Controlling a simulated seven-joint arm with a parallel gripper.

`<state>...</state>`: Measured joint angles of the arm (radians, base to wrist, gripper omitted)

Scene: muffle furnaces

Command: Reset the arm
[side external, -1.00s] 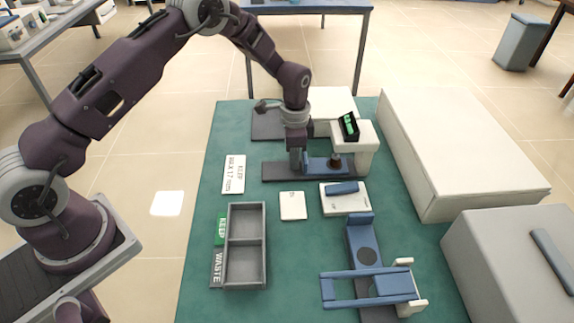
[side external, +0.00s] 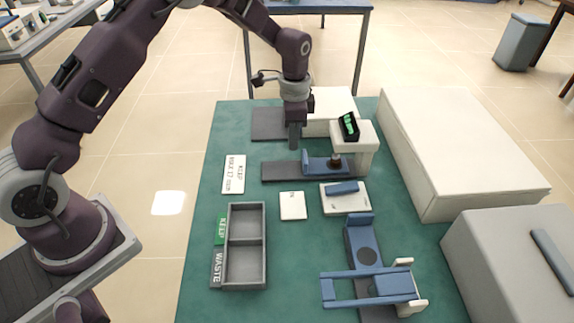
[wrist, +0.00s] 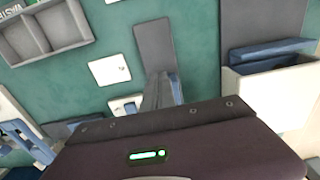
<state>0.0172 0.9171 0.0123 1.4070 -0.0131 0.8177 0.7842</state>
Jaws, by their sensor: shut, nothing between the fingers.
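The device has a small black display with green digits (side external: 349,126). My gripper appears to be above the device's base and apart from it, though the exact gap cannot be told.
A grey two-compartment tray (side external: 246,246) with KEEP and WASTE labels stands at the front left. A white tile (side external: 293,205), a white unit with a blue top (side external: 345,198) and a blue fixture (side external: 370,270) lie nearby. A long white box (side external: 460,150) borders the right.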

